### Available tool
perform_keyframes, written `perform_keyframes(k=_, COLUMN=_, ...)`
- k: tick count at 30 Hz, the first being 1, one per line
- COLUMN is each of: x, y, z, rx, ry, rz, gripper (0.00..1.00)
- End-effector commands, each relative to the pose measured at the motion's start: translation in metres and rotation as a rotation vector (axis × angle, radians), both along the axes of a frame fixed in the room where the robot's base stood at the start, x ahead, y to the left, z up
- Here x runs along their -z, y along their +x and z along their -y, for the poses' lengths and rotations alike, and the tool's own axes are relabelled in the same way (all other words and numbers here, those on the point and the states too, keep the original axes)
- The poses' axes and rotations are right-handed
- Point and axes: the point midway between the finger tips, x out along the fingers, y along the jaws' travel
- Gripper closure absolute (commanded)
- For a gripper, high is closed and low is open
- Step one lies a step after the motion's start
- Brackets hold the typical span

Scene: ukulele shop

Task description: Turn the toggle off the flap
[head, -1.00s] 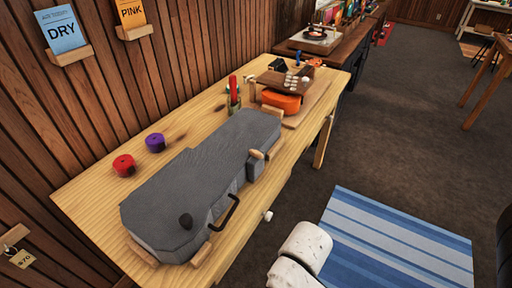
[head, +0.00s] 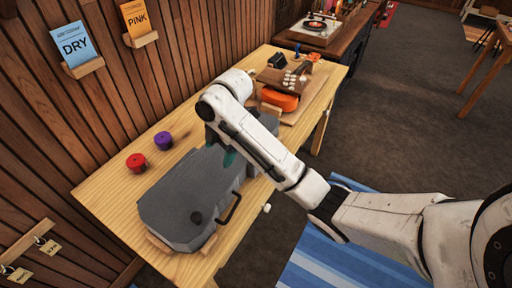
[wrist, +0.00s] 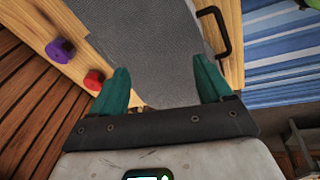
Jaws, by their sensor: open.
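The toggle and flap cannot be made out; my arm covers the far part of the case's front side. Whether the fingers touch the case is unclear.
A red roll (head: 136,162) and a purple roll (head: 163,140) stand on the bench (head: 110,190) behind the case. An orange object (head: 280,100) sits on a board at the bench's far end. The plank wall (head: 60,130) is close behind. Blue striped rug (head: 310,262) lies in front.

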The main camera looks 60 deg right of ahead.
Motion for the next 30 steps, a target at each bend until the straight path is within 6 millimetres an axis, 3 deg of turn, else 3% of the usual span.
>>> perform_keyframes(k=1, x=-0.008, y=-0.004, z=0.032, rx=-0.052, ry=-0.048, rz=-0.031, gripper=0.21)
perform_keyframes(k=3, x=-0.012, y=-0.013, z=0.063, rx=-0.131, ry=-0.092, rz=-0.078, gripper=0.21)
perform_keyframes(k=6, x=-0.016, y=-0.027, z=0.097, rx=-0.21, ry=-0.13, rz=-0.139, gripper=0.21)
perform_keyframes(k=9, x=-0.018, y=-0.036, z=0.117, rx=-0.256, ry=-0.148, rz=-0.177, gripper=0.21)
perform_keyframes(k=14, x=-0.01, y=-0.041, z=0.123, rx=-0.279, ry=-0.151, rz=-0.195, gripper=0.21)
perform_keyframes(k=24, x=0.047, y=-0.04, z=0.122, rx=-0.277, ry=-0.15, rz=-0.193, gripper=0.21)
perform_keyframes(k=30, x=0.07, y=-0.04, z=0.122, rx=-0.276, ry=-0.152, rz=-0.191, gripper=0.21)
